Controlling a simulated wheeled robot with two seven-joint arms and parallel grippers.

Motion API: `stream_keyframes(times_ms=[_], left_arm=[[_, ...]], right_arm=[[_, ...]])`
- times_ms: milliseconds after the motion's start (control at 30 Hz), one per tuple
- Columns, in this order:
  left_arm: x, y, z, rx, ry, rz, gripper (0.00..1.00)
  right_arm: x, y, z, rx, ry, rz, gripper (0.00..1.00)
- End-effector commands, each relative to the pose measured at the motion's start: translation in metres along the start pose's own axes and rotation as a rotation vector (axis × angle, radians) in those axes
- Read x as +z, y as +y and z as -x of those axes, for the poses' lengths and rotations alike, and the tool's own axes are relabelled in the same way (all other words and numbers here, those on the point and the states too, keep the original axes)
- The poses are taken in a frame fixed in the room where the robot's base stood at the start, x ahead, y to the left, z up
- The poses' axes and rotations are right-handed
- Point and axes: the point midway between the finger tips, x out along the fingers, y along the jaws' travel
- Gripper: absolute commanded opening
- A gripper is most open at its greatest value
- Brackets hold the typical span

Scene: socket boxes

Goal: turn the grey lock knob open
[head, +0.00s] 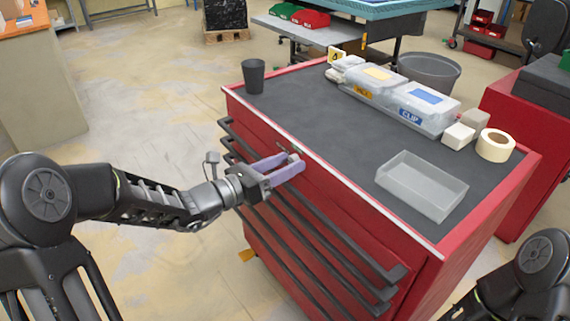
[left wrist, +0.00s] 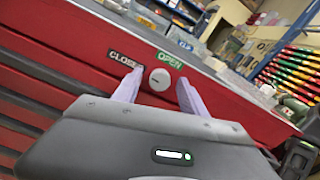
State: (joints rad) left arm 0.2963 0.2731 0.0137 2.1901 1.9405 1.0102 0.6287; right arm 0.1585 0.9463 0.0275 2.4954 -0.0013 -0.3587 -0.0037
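The grey lock knob (left wrist: 160,79) is a round disc on the red front of the tool cabinet (head: 330,205), just under the top edge. In the left wrist view a black CLOSED label (left wrist: 124,60) is to its left and a green OPEN label (left wrist: 169,60) is above and to its right. My left gripper (head: 296,165) has its two purple fingers spread, one on each side of the knob. I cannot tell whether they touch it. In the head view the fingers partly hide the knob (head: 293,157). My right gripper is not in view.
On the cabinet's dark top stand a dark cup (head: 253,76), lidded boxes (head: 375,83), a clear tray (head: 422,185) and a tape roll (head: 495,145). Black drawer handles (head: 330,250) run below the knob. The floor at the left is clear.

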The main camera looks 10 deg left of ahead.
Motion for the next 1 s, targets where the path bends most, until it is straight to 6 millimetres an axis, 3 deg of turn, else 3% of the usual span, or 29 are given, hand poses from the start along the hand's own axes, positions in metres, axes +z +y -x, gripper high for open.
stream_keyframes(times_ms=[600,1000], left_arm=[[0.0000,0.0000,0.0003,0.000,0.000,0.000,0.00],[-0.0007,0.0003,0.0004,0.000,0.000,-0.016,0.00]], right_arm=[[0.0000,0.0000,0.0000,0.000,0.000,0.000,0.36],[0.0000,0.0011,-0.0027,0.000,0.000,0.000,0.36]])
